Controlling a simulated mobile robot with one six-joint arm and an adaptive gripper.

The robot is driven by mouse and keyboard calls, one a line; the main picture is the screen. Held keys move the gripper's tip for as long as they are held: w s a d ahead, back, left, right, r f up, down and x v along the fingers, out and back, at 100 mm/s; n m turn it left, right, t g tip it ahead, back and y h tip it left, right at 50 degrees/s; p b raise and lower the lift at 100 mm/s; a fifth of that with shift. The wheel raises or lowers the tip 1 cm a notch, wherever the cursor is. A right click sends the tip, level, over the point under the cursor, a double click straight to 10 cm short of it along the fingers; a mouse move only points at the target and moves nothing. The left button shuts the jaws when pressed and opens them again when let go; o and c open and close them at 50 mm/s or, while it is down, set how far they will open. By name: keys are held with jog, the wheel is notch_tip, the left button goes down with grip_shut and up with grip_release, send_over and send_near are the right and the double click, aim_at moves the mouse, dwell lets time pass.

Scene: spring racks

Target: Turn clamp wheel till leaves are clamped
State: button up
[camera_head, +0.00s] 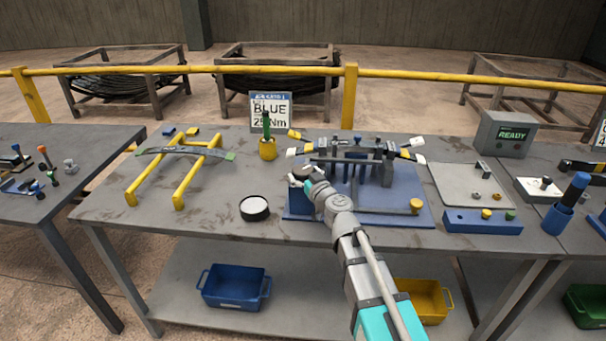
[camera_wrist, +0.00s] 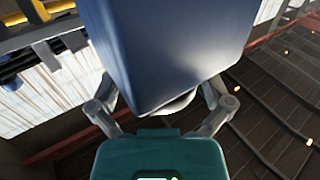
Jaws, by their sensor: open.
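The blue clamp fixture (camera_head: 385,215) stands on the middle table with dark spring leaves (camera_head: 350,155) lying across its uprights. The leaf ends carry white, yellow and blue tags. My gripper (camera_head: 309,184) is at this end, close to the round part. In the wrist view a blue block (camera_wrist: 165,45) fills the space ahead of my open gripper (camera_wrist: 160,92). A grey rounded edge (camera_wrist: 176,105) shows under it; contact cannot be told.
A yellow stand (camera_head: 180,190) holding a leaf is at the left. A round tin (camera_head: 254,208) sits left of the fixture. A grey box (camera_head: 503,134) reads READY. The table front left is clear.

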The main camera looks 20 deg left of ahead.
jog(key=shift+s+d, duration=0.1)
jog(key=v, duration=1.1)
jog(key=shift+s+d, duration=0.2)
jog(key=shift+s, duration=0.1)
dwell(0.3)
jog(key=s+d+f+m+g+h+p, duration=0.2)
jog(key=d+m+g+h+p, duration=0.1)
jog(key=d, duration=0.8)
jog(key=s+d+f+m+g+h+p, duration=0.3)
jog(key=d+g+h+p, duration=0.1)
jog(key=d, duration=0.8)
jog(key=s+d+f+m+g+h+p, duration=0.2)
jog(key=s+d+m+g+h+p, duration=0.1)
jog(key=d, duration=0.8)
jog(key=g+h+p, duration=0.1)
jog(key=g+h, duration=0.1)
jog(key=h, duration=0.1)
jog(key=shift+d+f, duration=0.15)
jog(key=shift+f, duration=0.2)
